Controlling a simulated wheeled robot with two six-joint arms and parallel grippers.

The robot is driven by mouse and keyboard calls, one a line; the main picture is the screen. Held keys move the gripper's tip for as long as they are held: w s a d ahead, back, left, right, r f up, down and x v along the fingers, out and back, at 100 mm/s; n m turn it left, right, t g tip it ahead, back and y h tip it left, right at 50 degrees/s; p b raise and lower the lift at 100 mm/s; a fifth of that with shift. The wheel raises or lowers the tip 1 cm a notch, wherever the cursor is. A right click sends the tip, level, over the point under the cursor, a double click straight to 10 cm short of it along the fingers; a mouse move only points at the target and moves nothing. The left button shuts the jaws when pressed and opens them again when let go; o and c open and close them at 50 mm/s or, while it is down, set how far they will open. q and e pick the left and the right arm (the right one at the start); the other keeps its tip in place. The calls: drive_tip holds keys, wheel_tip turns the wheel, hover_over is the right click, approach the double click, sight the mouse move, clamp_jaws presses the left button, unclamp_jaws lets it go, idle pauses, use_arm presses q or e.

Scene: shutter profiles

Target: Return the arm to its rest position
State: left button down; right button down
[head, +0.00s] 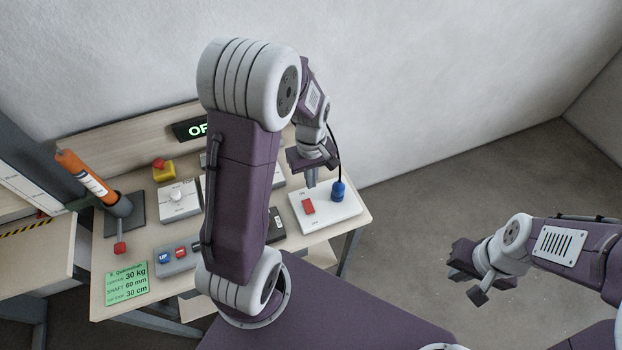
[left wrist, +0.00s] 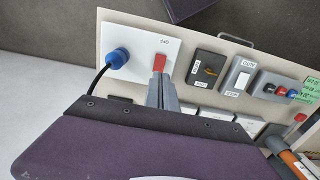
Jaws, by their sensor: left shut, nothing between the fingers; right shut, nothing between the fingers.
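My left arm reaches over the table, and its left gripper (head: 311,179) is shut and empty above the back of a white plate (head: 343,211). The plate carries a red rocker switch (head: 308,206) and a blue plug (head: 338,191) with a black cable. In the left wrist view the shut fingertips (left wrist: 160,84) appear right beside the red switch (left wrist: 159,62); I cannot tell whether they touch it. My right gripper (head: 477,296) is shut and empty over the floor at the right, clear of the table.
The wooden table (head: 148,305) holds a blue-and-red button box (head: 178,258), a yellow-and-red emergency button (head: 163,170), a white knob panel (head: 180,200), a green note (head: 127,284) and an orange tube (head: 85,177) in a holder. A dark display (head: 189,129) stands behind. Floor at right is free.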

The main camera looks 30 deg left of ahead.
idle(0.4)
use_arm(q)
drive_tip(key=s+d+f+m+t+b, duration=0.1)
drive_tip(key=s+d+f+m+b, duration=0.2)
drive_tip(key=s+m, duration=0.5)
drive_tip(key=d+m+b, duration=0.1)
drive_tip(key=b, duration=0.1)
drive_tip(key=shift+d+f+m+b, duration=0.2)
drive_tip(key=shift+f+m+b, duration=0.1)
drive_tip(key=shift+f, duration=0.1)
drive_tip(key=shift+s, duration=0.25)
